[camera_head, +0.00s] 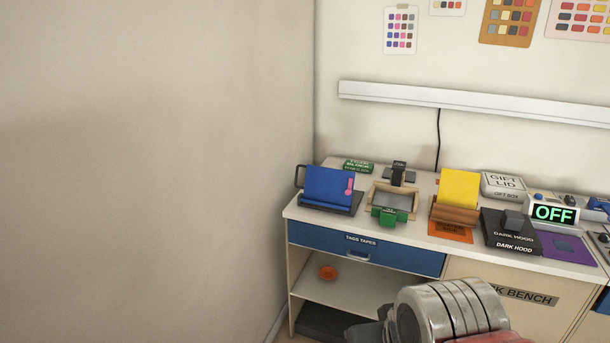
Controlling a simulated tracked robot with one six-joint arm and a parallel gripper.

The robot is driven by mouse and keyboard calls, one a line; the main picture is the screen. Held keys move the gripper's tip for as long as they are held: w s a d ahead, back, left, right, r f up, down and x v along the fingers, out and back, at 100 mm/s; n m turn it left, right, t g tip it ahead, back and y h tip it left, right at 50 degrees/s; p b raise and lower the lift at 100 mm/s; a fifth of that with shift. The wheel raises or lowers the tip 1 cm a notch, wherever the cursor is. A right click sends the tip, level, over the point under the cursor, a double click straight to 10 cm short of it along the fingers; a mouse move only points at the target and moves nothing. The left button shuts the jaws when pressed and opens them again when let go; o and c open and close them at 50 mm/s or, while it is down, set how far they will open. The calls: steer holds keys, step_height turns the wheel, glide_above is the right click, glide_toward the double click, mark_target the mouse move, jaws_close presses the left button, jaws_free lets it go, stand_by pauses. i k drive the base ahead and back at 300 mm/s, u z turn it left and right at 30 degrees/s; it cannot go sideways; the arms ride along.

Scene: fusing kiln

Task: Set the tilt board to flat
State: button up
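A blue board (328,186) with a pink mark stands tilted up on a dark base at the left end of the bench top. It looks like the tilt board, though I see no label on it. A dark looped handle sits at its left side. My gripper (368,329) shows only in part at the bottom edge, below and apart from the bench top, with a silver wrist beside it. Its fingertips are not clear, so its opening cannot be told.
A wooden tray (391,200) with a green front piece stands right of the blue board. Farther right are a yellow sheet (459,188) in a wooden holder, a black dark hood box (511,235) and an OFF display (554,213). A wall closes off the left.

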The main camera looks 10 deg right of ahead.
mark_target(327, 187)
steer(key=u, duration=0.05)
steer(key=i, duration=1.05)
steer(key=u, duration=2.85)
steer(key=k, duration=0.15)
steer(key=z, duration=0.15)
